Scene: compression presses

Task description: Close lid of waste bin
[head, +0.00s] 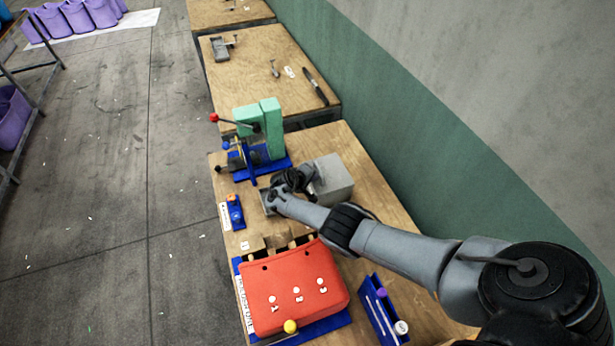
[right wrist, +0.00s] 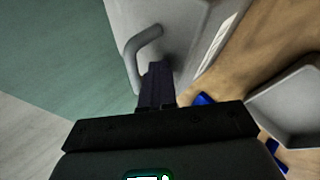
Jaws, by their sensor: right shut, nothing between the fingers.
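The waste bin appears to be the light grey box (head: 334,178) on the wooden bench, near the wall side. My right gripper (head: 287,180) is at its left side in the head view, dark and partly hidden by my own wrist. In the right wrist view a grey bin surface (right wrist: 185,25) carries a bent grey handle (right wrist: 141,42). The shut, empty fingers (right wrist: 157,70) point at this surface close beside the handle; I cannot tell if they touch. Whether the lid is fully open or partly lowered is unclear. My left gripper is not in view.
A small grey tray (head: 267,203) lies near my gripper and also shows in the right wrist view (right wrist: 287,108). A green and blue press (head: 262,140) stands just beyond. A red press part (head: 292,288) is nearer. The green wall (head: 385,150) bounds the bench's right side.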

